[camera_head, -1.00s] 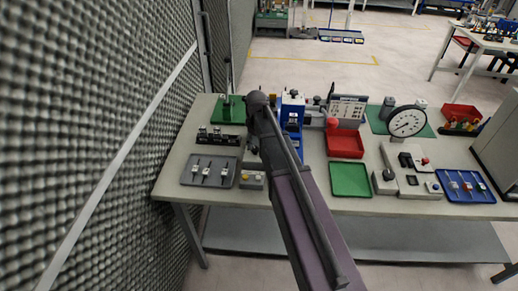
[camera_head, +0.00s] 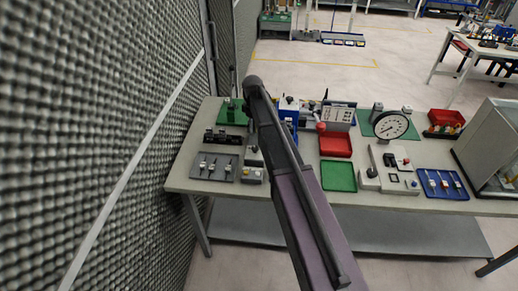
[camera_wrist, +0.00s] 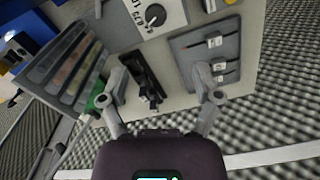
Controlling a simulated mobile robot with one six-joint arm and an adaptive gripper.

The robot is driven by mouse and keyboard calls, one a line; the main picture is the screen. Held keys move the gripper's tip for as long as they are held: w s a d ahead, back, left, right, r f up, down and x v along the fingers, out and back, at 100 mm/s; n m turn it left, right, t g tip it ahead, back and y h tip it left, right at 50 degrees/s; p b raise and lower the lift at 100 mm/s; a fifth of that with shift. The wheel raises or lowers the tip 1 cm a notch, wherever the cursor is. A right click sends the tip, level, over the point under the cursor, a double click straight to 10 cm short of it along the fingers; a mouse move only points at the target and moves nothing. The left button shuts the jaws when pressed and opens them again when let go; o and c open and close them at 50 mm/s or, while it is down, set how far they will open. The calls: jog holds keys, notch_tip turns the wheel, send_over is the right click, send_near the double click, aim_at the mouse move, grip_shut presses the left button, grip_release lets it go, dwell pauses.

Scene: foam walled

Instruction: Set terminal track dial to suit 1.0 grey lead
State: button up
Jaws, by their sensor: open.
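The terminal track dial appears to be the round black knob (camera_wrist: 155,15) on a pale block at the top of the wrist view. Small printed markings surround it; I cannot tell its setting. A black terminal track (camera_wrist: 143,80) lies below it, between my fingers in the picture. A grey tray (camera_wrist: 178,45) on the right holds several leads with white tags (camera_wrist: 214,42). This tray also shows in the head view (camera_head: 201,176). My gripper (camera_wrist: 160,97) is open and empty, above the bench and apart from the knob. In the head view my arm hides most of it.
A textured foam wall (camera_head: 90,130) stands close on the left. The bench (camera_head: 400,203) also carries a green tray (camera_head: 338,176), red bin (camera_head: 335,144), round gauge (camera_head: 390,125) and blue tray (camera_head: 442,183). A grey slotted rack (camera_wrist: 62,68) lies left in the wrist view.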

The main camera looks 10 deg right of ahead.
aim_at(255, 148)
jog(key=shift+d+f, duration=0.1)
jog(key=shift+d, duration=0.15)
notch_tip(255, 148, down, 14)
jog(key=b, duration=1.3)
jog(key=shift+d+r+b, duration=0.1)
jog(key=shift+r+b, duration=0.1)
jog(key=shift+b, duration=0.2)
grip_shut()
jog(key=shift+d, duration=0.3)
jog(key=shift+a, duration=0.25)
